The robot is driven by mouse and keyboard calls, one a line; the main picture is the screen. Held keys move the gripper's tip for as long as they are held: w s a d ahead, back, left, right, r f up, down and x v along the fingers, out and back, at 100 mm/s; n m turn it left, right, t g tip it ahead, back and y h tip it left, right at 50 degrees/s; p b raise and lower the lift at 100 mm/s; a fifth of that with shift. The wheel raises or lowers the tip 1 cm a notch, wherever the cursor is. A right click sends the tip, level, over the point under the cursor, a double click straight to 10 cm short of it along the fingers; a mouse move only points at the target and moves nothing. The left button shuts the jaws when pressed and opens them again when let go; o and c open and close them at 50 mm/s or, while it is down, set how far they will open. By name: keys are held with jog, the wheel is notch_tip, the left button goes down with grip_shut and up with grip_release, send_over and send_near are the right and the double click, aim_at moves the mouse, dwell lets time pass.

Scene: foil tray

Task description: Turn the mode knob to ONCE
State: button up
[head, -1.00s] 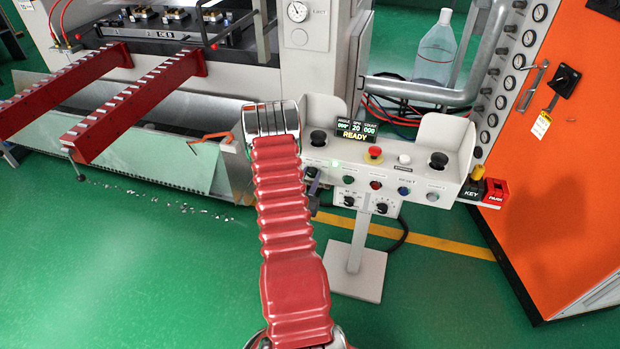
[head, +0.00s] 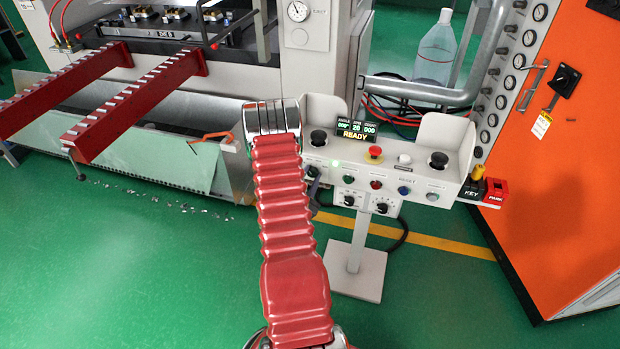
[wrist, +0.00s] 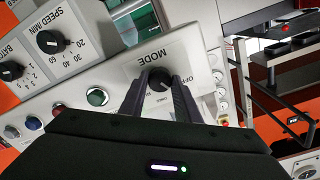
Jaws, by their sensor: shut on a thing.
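The black mode knob (wrist: 159,79) sits on the pale panel labelled MODE, which appears upside down in the wrist view. My gripper (wrist: 158,88) is shut on the knob, with one dark finger on each side of it. The word OFF shows beside the right finger, partly covered. In the head view the control console (head: 440,184) stands on a pedestal.
The speed knob (wrist: 51,42), the batch knob (wrist: 11,71) and a green button (wrist: 97,97) are near the mode knob. The console display (head: 356,131) reads READY. A red mushroom button (head: 375,153) stands on the console top. An orange cabinet (head: 560,190) is to the right.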

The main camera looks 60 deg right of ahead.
jog(key=m, duration=0.5)
jog(key=shift+s+d+m, duration=0.15)
jog(key=shift+s+m, duration=0.05)
jog(key=shift+m, duration=0.1)
jog(key=shift+s+m, duration=0.1)
jog(key=shift+m, duration=2.1)
jog(key=shift+f, duration=0.1)
jog(key=o, duration=1)
jog(key=shift+o, duration=0.2)
jog(key=shift+a, duration=0.6)
jog(key=s+a, duration=0.2)
jog(key=a, duration=1)
jog(key=shift+a+r, duration=0.2)
jog(key=shift+a, duration=0.1)
